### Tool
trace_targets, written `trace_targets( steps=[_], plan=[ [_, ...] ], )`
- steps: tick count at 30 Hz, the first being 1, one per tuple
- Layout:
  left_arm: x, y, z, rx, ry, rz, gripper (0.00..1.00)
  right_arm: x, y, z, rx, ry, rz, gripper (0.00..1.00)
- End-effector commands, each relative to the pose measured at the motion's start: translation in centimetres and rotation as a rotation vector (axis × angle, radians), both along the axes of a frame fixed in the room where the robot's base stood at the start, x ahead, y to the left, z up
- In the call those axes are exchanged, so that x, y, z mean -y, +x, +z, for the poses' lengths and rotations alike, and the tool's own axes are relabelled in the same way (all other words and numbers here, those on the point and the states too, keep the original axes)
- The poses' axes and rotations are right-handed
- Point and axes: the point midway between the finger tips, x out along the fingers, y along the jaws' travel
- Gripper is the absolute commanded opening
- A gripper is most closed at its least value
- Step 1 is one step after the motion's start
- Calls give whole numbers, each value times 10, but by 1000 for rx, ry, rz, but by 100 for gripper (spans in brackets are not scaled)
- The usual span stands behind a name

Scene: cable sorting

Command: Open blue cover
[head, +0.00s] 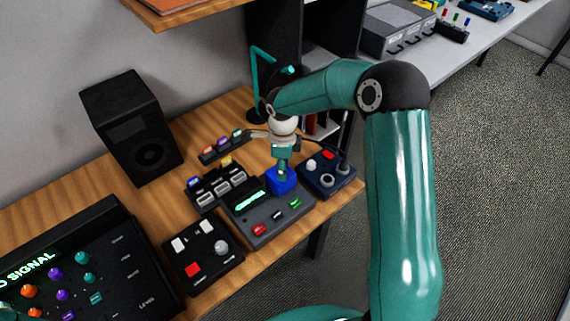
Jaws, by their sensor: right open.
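The blue cover (288,183) sits on the upper right part of a dark grey console (263,226) with a green lit display. It appears closed. My right gripper (281,172) reaches down from above to the cover, with its fingertips at or just over the cover's top. It is open, and the fingertips are small and partly merge with the cover, so I cannot tell whether they touch it. My left gripper does not show.
A dark blue box with knobs (327,180) stands close on the right, near the table's edge. A black button box (202,253), a switch block (216,186) and a large mixer panel (75,270) lie to the left. A black speaker (130,125) stands behind.

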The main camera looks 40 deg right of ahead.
Motion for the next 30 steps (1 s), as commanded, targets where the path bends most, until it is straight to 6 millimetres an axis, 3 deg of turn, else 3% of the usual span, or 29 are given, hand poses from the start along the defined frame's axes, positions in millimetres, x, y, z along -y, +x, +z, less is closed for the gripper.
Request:
trace_targets(
  steps=[11, 19, 26, 27, 30],
  plan=[
    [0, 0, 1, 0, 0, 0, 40, 0, 0, -5, -1, 1, 0, 45],
    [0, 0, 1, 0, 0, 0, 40, 0, 0, -5, -1, 1, 0, 0],
    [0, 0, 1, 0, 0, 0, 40, 0, 0, -4, 0, 0, 0, 0],
    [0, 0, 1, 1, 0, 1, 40, 10, -1, -5, 0, 0, -7, 0],
    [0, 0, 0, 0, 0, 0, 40, 5, -1, -4, 2, -1, -5, 0]
  ],
)
